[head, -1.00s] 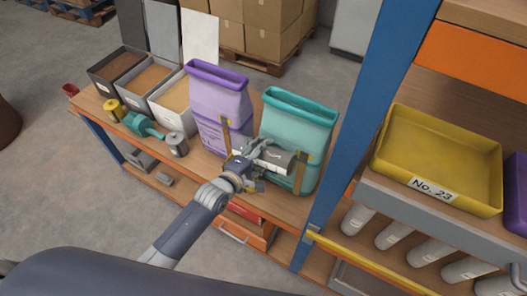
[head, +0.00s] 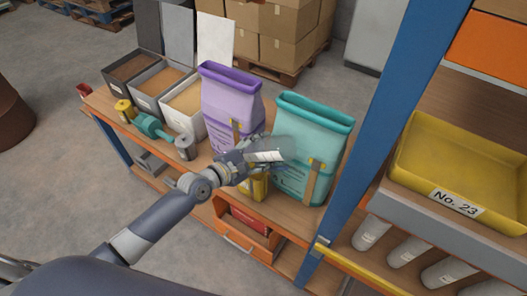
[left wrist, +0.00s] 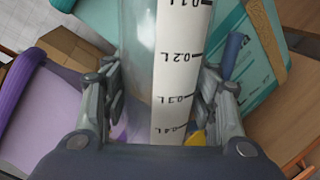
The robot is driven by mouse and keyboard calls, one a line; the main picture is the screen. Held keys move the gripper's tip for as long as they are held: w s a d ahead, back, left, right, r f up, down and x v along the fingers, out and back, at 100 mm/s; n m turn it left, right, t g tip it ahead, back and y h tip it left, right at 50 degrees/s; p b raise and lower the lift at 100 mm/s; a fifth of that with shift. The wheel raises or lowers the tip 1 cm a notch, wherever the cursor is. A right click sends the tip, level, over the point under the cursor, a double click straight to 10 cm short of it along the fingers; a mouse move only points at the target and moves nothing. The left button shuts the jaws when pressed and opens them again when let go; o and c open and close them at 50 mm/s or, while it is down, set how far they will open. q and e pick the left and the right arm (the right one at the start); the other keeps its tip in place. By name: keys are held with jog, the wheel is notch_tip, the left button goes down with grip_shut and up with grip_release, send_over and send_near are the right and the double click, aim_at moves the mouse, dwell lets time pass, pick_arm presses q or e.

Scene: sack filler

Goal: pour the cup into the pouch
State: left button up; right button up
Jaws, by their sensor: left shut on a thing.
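My left gripper (head: 250,158) is shut on a clear measuring cup (head: 283,150), which lies tilted well over. The left wrist view shows the cup (left wrist: 178,70) between the fingers, with a white litre scale. I cannot tell what is in it. A teal pouch (head: 315,135) stands upright on the bench, its mouth at the top. The cup overlaps its left side in the head view, below the mouth. A purple pouch (head: 230,105) stands upright to the left. The insides of both pouches are hidden. My right gripper is not in view.
Three bins (head: 184,108) with grainy contents stand at the bench's left. A teal tool (head: 150,125) and small canisters lie in front. A yellow object (head: 258,186) is below my gripper. A blue post (head: 385,130) and shelf with a yellow tray (head: 460,165) are to the right.

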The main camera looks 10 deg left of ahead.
aim_at(258, 147)
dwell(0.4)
pick_arm(q)
notch_tip(258, 147, up, 3)
jog(key=m+y+p, duration=0.1)
jog(key=m+p, duration=0.2)
jog(key=p, duration=0.6)
jog(key=shift+d+r+y, duration=0.1)
jog(key=shift+y, duration=0.3)
jog(key=shift+f+m+t+b, duration=0.2)
jog(key=shift+m+t+b, duration=0.1)
jog(key=shift+m+b, duration=0.2)
jog(key=shift+r+y, duration=0.1)
jog(key=shift+y, duration=0.2)
